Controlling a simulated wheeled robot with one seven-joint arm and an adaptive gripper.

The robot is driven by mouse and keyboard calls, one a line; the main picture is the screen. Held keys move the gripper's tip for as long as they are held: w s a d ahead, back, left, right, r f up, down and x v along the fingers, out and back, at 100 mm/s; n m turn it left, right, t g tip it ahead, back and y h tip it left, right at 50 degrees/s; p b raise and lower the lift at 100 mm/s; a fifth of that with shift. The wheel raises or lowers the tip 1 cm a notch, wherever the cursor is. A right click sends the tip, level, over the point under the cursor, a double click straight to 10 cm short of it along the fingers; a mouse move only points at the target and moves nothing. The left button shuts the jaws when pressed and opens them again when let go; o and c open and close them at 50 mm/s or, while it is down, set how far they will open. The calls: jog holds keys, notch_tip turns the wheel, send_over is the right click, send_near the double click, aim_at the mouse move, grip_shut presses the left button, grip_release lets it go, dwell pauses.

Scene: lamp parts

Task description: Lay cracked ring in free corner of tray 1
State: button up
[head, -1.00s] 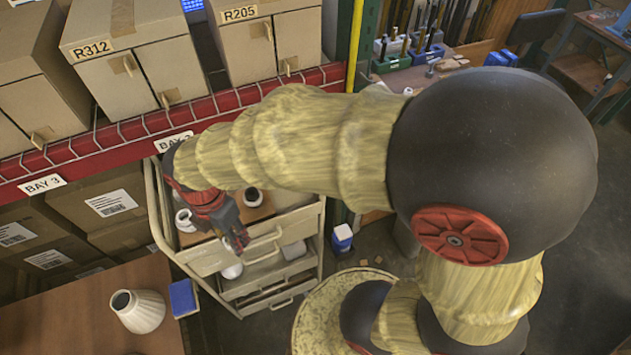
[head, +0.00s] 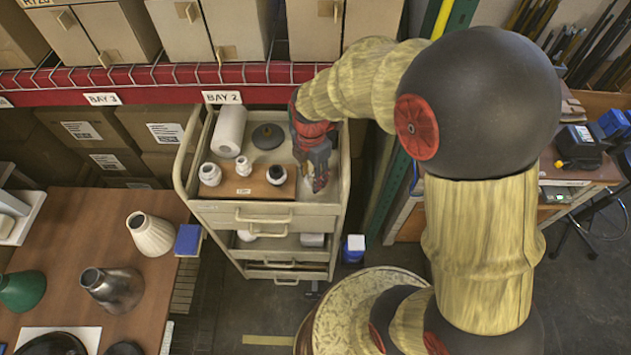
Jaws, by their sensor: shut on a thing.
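My gripper (head: 319,183) points down over the right side of the cart's top. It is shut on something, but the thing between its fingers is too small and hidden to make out. I cannot pick out the cracked ring by its shape. The cart's top (head: 208,213) is a cream tray with raised edges. I cannot read which tray is tray 1.
A white roll (head: 229,130) and a dark disc (head: 267,136) lie at the back of the cart's top. A brown table (head: 85,215) at left holds a cream shade (head: 150,233), a metal shade (head: 112,289) and a green shade (head: 22,291). Shelf boxes stand behind.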

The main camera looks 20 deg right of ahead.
jog(key=shift+w+d+f, duration=0.2)
jog(key=shift+d+f, duration=0.05)
jog(key=shift+f, duration=0.2)
jog(key=shift+w+d+f, duration=0.2)
jog(key=shift+f, duration=0.2)
jog(key=shift+w+d+f+b, duration=0.1)
jog(key=shift+f+b, duration=0.1)
jog(key=shift+f, duration=0.7)
jog(key=shift+w+d+f+b, duration=0.1)
jog(key=shift+f+b, duration=0.05)
jog(key=shift+f, duration=0.7)
jog(key=shift+f, duration=0.2)
jog(key=o, duration=1.3)
jog(key=shift+r, duration=0.1)
